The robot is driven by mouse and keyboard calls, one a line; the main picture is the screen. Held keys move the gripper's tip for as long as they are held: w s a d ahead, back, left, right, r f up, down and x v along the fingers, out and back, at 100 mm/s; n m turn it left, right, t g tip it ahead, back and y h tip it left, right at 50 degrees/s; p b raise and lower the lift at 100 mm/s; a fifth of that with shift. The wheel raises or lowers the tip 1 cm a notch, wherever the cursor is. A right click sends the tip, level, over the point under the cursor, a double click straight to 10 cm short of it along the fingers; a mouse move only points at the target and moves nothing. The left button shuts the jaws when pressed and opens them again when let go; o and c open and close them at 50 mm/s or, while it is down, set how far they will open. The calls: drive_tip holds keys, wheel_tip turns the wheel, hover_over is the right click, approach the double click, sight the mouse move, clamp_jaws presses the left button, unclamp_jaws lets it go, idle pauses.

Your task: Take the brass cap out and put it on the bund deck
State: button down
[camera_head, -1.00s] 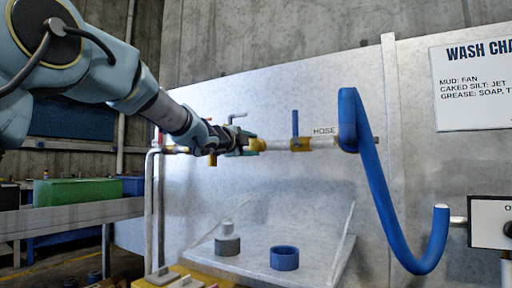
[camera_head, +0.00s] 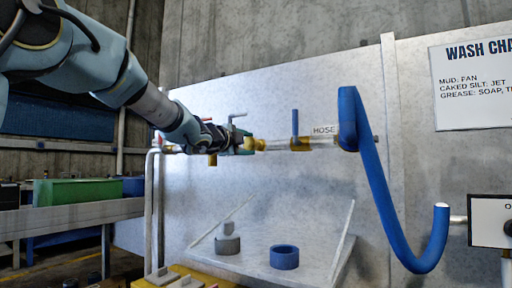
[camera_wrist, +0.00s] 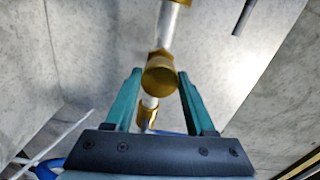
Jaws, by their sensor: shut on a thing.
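The brass cap (camera_wrist: 160,74) sits between the two teal fingers of my gripper (camera_wrist: 160,80) in the wrist view. My gripper is shut on it. In the head view the brass cap (camera_head: 250,144) shows at the left end of the short pale pipe, with my gripper (camera_head: 244,150) around it from the left. I cannot tell whether the cap is apart from the pipe. The grey metal deck (camera_head: 250,249) lies below, at the foot of the panel, and looks like the bund deck. A blue ring (camera_head: 284,258) and a grey stepped piece (camera_head: 227,242) stand on it.
A brass valve with a blue lever (camera_head: 295,125) sits right of the cap on the same pipe. A blue hose (camera_head: 376,190) hangs farther right. Raised strips edge the deck's sides. Bare deck shows around and between the two pieces.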

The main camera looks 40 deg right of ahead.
drive_tip(key=shift+v, duration=1.3)
